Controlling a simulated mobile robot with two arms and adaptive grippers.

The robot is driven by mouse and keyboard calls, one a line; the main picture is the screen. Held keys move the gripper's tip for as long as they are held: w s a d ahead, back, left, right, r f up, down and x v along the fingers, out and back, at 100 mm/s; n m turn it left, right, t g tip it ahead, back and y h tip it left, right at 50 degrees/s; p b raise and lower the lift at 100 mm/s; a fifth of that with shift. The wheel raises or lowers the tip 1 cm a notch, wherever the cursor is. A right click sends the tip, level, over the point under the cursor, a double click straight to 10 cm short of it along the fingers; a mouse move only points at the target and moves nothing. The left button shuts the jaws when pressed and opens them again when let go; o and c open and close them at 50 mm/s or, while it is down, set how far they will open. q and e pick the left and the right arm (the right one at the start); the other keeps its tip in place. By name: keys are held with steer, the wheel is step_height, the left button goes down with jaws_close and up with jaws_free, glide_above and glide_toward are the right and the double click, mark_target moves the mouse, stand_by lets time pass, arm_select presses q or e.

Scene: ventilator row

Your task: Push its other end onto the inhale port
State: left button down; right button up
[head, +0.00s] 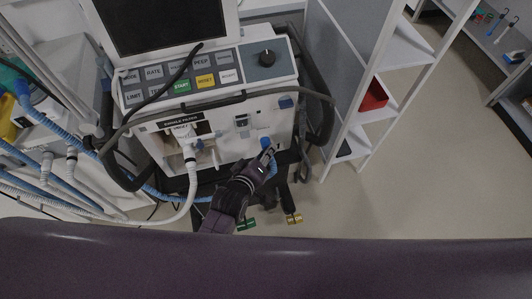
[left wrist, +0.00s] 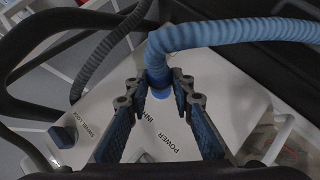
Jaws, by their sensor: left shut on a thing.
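A blue corrugated hose (left wrist: 225,35) curves in from the right in the left wrist view, and its blue end cuff (left wrist: 157,72) points down at the white front panel. My left gripper (head: 268,154) is shut on this hose end, with one dark finger on each side of it. It also shows in the left wrist view (left wrist: 157,90). The cuff is at the panel beside the INH label (left wrist: 150,118). The inhale port is hidden behind the cuff, so I cannot tell whether the two are joined. The ventilator (head: 240,135) stands upright. My right gripper is not in view.
A white hose (head: 186,205) hangs from the filter bay left of my gripper. A dark cable (head: 245,96) loops across the ventilator front. A grey shelf unit (head: 345,60) with a red bin (head: 374,95) stands at the right. Open floor (head: 430,170) lies beyond it.

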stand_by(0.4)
arm_select(q)
steer(key=c, duration=1.6)
jaws_free()
steer(key=v, duration=1.2)
steer(key=s+a+f+m+g+y, duration=0.15)
steer(key=s+f, duration=0.25)
steer(key=f, duration=0.5)
steer(key=s+a+f+m+g, duration=0.2)
steer(key=s+a+f, duration=0.15)
steer(key=f, duration=0.65)
steer(key=s+a+f+m+g, duration=0.15)
steer(key=s+f, duration=0.25)
steer(key=f, duration=0.5)
steer(key=s+a+f+m+g, duration=0.1)
steer(key=s+a+f, duration=0.3)
steer(key=s, duration=0.2)
steer(key=s+a+f+m+g+y, duration=0.1)
steer(key=s+a+f+m+g, duration=0.1)
steer(key=s+a+f, duration=0.2)
steer(key=s+a+f+m+g+y, duration=0.1)
steer(key=s+a+f+g, duration=0.1)
steer(key=s+f, duration=0.4)
steer(key=s+a, duration=0.1)
steer(key=s, duration=0.3)
steer(key=shift+a+f+m, duration=0.2)
steer(key=shift+a+m, duration=0.1)
steer(key=shift+a, duration=0.1)
